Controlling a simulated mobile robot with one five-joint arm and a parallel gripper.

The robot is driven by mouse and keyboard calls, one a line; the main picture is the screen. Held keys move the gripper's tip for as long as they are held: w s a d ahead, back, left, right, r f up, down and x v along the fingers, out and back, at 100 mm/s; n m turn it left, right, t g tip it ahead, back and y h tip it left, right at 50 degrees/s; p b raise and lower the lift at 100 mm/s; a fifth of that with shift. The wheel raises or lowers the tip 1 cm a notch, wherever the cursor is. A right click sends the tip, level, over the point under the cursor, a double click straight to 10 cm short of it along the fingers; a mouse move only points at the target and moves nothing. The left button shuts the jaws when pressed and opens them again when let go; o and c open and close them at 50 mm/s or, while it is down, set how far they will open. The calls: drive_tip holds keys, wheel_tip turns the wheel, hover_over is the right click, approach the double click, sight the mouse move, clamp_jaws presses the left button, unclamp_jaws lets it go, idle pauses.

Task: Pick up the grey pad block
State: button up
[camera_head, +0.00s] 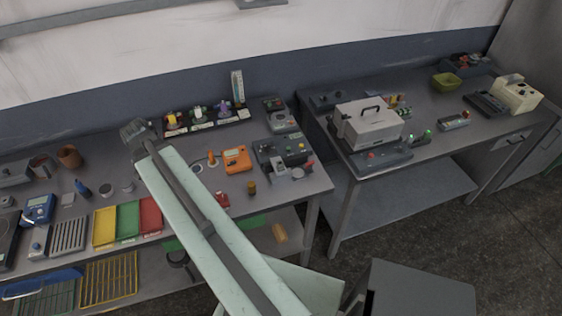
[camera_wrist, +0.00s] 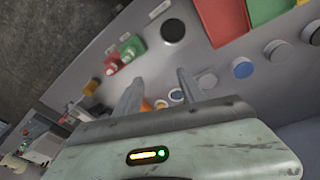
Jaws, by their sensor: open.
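A small flat light grey block (camera_head: 68,200) lies on the left bench, right of the blue meter; I cannot be sure it is the grey pad block. My gripper (camera_head: 138,131) is over the back of the left bench, right of and beyond that block. In the wrist view my gripper (camera_wrist: 160,76) has its two fingers apart, with only bare bench top showing between the tips. Nothing is held.
Yellow (camera_head: 105,228), green (camera_head: 128,220) and red (camera_head: 151,214) trays line the front of the left bench. An orange box (camera_head: 236,159) and grey devices stand to the right. A rack of colourful parts (camera_head: 206,124) is at the back. A second bench (camera_head: 440,110) stands across a gap.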

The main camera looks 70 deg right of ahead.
drive_tip(key=s+d+m+g, duration=0.2)
drive_tip(key=s+d+m, duration=0.5)
drive_tip(key=s+d, duration=0.55)
drive_tip(key=m+g, duration=0.1)
drive_tip(key=m, duration=0.6)
approach(278, 163)
drive_tip(key=s, duration=0.1)
drive_tip(key=b+x, duration=0.2)
drive_tip(key=x, duration=0.1)
drive_tip(key=b+x, duration=0.5)
drive_tip(key=shift+w+d+f+b, duration=0.2)
drive_tip(key=shift+f+b, duration=0.1)
drive_tip(key=shift+f, duration=0.2)
drive_tip(key=shift+r, duration=0.15)
clamp_jaws()
